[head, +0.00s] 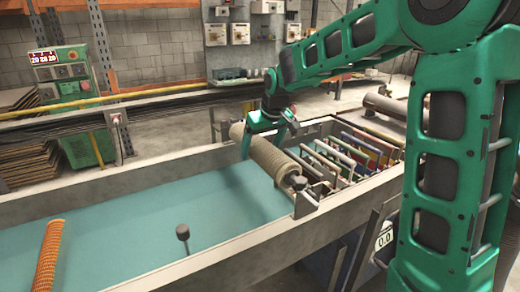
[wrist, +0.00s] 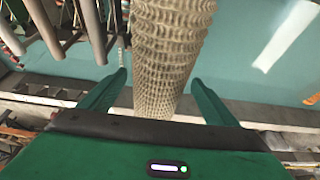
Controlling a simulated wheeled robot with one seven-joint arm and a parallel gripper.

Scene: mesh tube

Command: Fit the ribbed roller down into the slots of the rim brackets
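The beige ribbed roller (head: 266,157) spans the teal-floored trough slantwise in the head view. Its dark near end (head: 296,182) is at the grey near rim bracket (head: 306,203); I cannot tell whether it sits in the slot. The far bracket is not clearly visible. My gripper (head: 268,137) is over the roller toward its far end, one finger on each side. In the wrist view the roller (wrist: 170,50) runs between the spread fingers of my gripper (wrist: 158,78).
A rack of several coloured panels (head: 350,155) stands in the trough right of the roller. An orange ribbed piece (head: 48,258) lies at the left, and a dark knob on a post (head: 183,233) stands by the near wall. The trough floor between them is clear.

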